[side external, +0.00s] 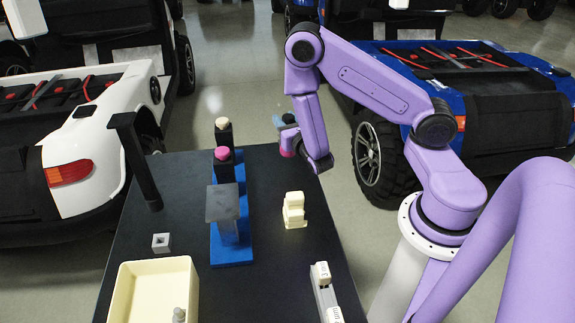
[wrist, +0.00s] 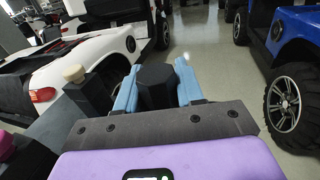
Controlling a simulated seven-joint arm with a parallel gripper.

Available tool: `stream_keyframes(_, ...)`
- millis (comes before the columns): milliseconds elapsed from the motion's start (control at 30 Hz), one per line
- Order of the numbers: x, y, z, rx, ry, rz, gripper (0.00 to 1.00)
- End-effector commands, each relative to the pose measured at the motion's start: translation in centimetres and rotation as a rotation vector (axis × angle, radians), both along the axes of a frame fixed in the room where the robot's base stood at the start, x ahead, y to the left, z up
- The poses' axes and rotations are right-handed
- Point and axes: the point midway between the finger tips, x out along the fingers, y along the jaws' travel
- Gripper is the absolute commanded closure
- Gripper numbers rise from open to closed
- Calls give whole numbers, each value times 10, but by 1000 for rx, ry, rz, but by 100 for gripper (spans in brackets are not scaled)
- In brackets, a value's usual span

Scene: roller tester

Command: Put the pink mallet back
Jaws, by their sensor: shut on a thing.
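My gripper (side external: 281,128) is beyond the far right edge of the table, off the surface. Its light blue fingers (wrist: 157,88) are shut on a dark, faceted piece (wrist: 155,86). In the side view a pink part (side external: 287,152) shows just below the fingers, so I take the held thing for the pink mallet; most of it is hidden by my wrist. A blue rack (side external: 231,250) stands on the table left of my gripper. It holds a dark piece with a pink top (side external: 222,153) and a dark piece with a cream top (side external: 221,123).
A grey plate (side external: 222,203) stands at the rack's near end. A dark post (side external: 135,160) rises at the table's left edge. A cream bin (side external: 150,290), a small grey block (side external: 161,242), a cream block (side external: 294,210) and a grey-white device (side external: 325,291) also sit there. Table between rack and cream block is clear.

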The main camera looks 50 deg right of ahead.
Motion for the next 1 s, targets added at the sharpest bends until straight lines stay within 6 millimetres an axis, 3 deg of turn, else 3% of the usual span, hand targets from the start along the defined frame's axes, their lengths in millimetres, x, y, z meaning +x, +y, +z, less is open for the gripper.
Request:
stream_keyframes(200,0,0,-26,-1,0,0,100)
stream_keyframes(700,0,0,-69,-1,-2,0,100)
stream_keyframes(1000,0,0,-75,-1,-3,0,100)
